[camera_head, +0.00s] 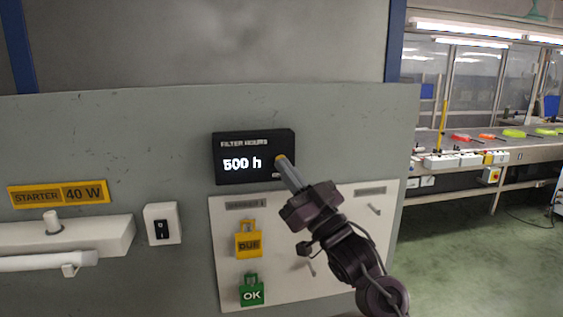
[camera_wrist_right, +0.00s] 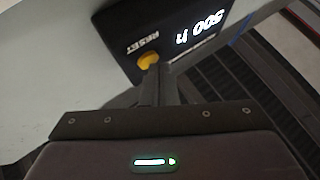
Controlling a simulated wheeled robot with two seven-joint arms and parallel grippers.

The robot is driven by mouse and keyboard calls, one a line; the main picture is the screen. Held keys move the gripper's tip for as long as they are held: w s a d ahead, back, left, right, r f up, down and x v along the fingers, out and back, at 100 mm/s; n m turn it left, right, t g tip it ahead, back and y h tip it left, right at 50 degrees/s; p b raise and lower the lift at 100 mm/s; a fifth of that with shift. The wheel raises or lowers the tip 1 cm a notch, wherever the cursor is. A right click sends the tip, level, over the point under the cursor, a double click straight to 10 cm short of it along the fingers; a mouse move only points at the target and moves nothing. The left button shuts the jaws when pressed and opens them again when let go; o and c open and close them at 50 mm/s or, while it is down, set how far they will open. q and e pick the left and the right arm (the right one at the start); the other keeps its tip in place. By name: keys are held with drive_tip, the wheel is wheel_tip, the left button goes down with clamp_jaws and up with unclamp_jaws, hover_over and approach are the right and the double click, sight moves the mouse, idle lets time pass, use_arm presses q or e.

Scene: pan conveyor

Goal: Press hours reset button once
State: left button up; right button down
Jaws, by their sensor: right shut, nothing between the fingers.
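The black filter hours display (camera_head: 243,172) is on the grey panel and reads "500 h". It also shows upside down in the right wrist view (camera_wrist_right: 185,50). The yellow reset button (camera_wrist_right: 149,60) sits beside the word RESET on the display's face. In the head view my right gripper (camera_head: 284,164) hides most of the button. The gripper is shut and empty, with its fingertips at the button. I cannot tell whether they touch it or are just in front. My left gripper is not in view.
A white board (camera_head: 225,270) below the display holds a yellow DUE tag (camera_head: 248,242) and a green OK tag (camera_head: 251,292). A switch (camera_head: 162,224) and a lamp fixture (camera_head: 100,238) are at left. A workbench (camera_head: 520,146) stands far right, with open floor before it.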

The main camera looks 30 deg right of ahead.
drive_tip(key=shift+w, duration=0.15)
idle(0.5)
drive_tip(key=shift+s+a, duration=0.15)
drive_tip(key=shift+s, duration=0.6)
drive_tip(key=s, duration=0.2)
drive_tip(key=s+a+b, duration=0.1)
drive_tip(key=s, duration=0.2)
drive_tip(key=shift+a, duration=0.15)
drive_tip(key=shift+w, duration=0.1)
idle(0.6)
